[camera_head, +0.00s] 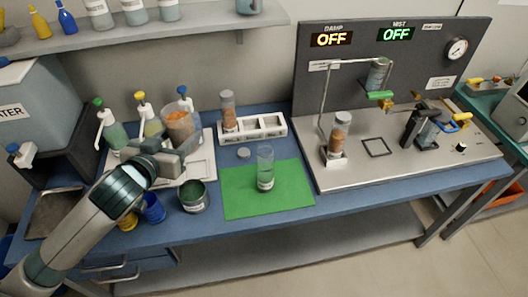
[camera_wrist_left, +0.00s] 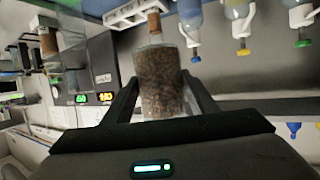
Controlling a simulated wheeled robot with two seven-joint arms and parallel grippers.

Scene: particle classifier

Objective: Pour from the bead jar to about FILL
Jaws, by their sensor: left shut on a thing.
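The bead jar (camera_head: 181,122) is a clear jar of brown beads at the left of the bench. My left gripper (camera_head: 178,148) is shut on it. In the left wrist view the jar (camera_wrist_left: 162,85) sits between the two dark fingers (camera_wrist_left: 160,105), full of beads nearly to its top. The jar looks roughly upright; I cannot tell whether its base touches the white tray. A tall clear glass (camera_head: 265,170) with a white label and some clear liquid stands upright on the green mat (camera_head: 295,190), to the right of the jar and apart from it. A FILL mark is not readable.
Pump bottles (camera_head: 110,125) stand beside the jar on the white tray (camera_head: 198,165). A dark green tin (camera_head: 194,197) and blue cups (camera_head: 152,208) are in front. A white rack (camera_head: 258,128) holds a capped jar (camera_head: 228,112). The metal apparatus (camera_head: 330,180) stands right of the mat.

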